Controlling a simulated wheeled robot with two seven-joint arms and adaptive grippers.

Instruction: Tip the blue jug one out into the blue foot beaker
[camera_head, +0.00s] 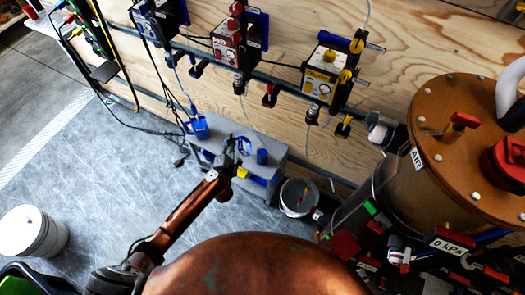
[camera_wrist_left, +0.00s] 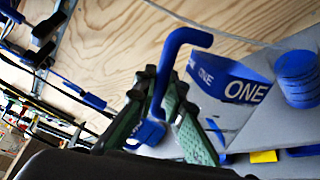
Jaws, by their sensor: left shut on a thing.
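The blue jug one (camera_wrist_left: 228,92) has a pale body, a blue rim band marked ONE and a bent blue handle. In the left wrist view my left gripper (camera_wrist_left: 168,118) has its green fingers shut around the handle. In the head view my left gripper (camera_head: 232,152) is over the grey bench, and the jug is small and mostly hidden beside it. The blue foot beaker (camera_head: 262,157) appears to be the ribbed blue cylinder right of the gripper; it also shows in the left wrist view (camera_wrist_left: 297,78), apart from the jug. I cannot tell whether the jug touches the bench.
The grey bench (camera_head: 215,119) also bears a blue item (camera_head: 198,127) at its left end. Boxes with hoses hang on the plywood wall behind. A clear pail (camera_head: 298,197) and a copper-lidded tank (camera_head: 468,130) stand right. A white bucket (camera_head: 32,232) stands left on open floor.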

